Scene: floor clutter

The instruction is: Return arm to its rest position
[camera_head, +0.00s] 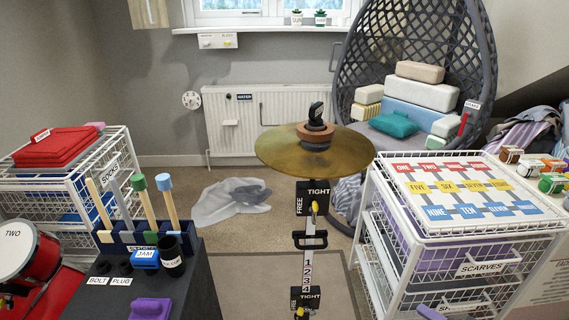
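Neither of my grippers can be made out in the head view, and I cannot see what either one holds. No arm of mine is clearly visible either. A brass cymbal (285,155) on an upright stand (308,262) is in the middle of the view. The stand has black clamps marked TIGHT and FREE.
A white wire basket unit (462,240) stands at right, topped by a numbered board (415,187). Another wire rack (120,150) is at left. A dark bench (205,290) holds sticks and cups. A clear bag (205,210) lies on the floor before the radiator (275,105).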

